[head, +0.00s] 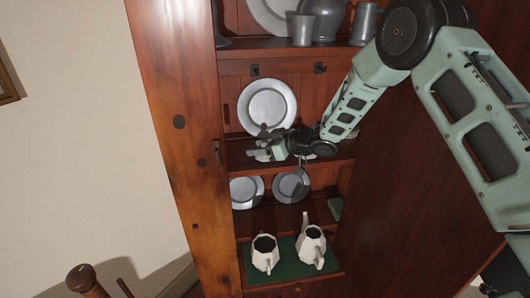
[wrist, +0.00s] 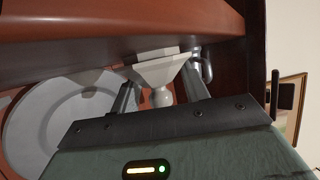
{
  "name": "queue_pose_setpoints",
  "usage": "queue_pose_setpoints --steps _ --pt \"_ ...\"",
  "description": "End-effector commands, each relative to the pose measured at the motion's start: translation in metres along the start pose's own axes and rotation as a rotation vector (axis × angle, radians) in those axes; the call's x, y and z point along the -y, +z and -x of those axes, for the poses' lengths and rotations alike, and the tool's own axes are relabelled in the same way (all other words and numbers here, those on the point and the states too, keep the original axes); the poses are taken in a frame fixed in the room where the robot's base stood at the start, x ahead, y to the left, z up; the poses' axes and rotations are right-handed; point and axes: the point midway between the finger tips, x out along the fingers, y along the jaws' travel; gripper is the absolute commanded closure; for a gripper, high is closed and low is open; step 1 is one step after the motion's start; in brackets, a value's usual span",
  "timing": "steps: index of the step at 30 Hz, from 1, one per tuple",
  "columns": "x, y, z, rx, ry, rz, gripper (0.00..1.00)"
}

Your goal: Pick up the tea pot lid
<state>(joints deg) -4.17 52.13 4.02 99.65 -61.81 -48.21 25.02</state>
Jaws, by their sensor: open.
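The tea pot lid (wrist: 158,72) is white and faceted with a round knob. In the wrist view it sits on the shelf, knob towards me, between the two fingers of my gripper (wrist: 160,82). The fingers are open on either side of it; I cannot tell whether either touches it. In the head view my gripper (head: 258,151) reaches over the middle shelf, and the lid there is mostly hidden by it. Two white tea pots (head: 265,253) (head: 311,246) stand without lids on the bottom shelf.
A pewter plate (head: 267,103) leans behind my gripper, and also shows in the wrist view (wrist: 62,112). Smaller plates (head: 291,187) stand one shelf below. Pewter vessels (head: 322,20) stand above. A green mat (head: 289,268) lies under the pots. Cabinet sides bound the shelves.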

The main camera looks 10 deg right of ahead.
Motion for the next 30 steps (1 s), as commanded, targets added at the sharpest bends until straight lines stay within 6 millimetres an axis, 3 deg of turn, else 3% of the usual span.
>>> queue_pose_setpoints --steps 1,6,17,20,30 --pt "0.000 0.000 0.000 0.000 0.000 0.000 0.57" --pt "0.000 0.000 0.000 0.000 0.000 0.000 1.00" --pt "0.000 -0.002 0.002 0.002 0.001 -0.001 1.00" --pt "0.000 -0.012 0.005 -0.001 0.000 0.002 1.00" --pt "0.000 -0.072 0.030 -0.003 0.002 0.003 1.00"
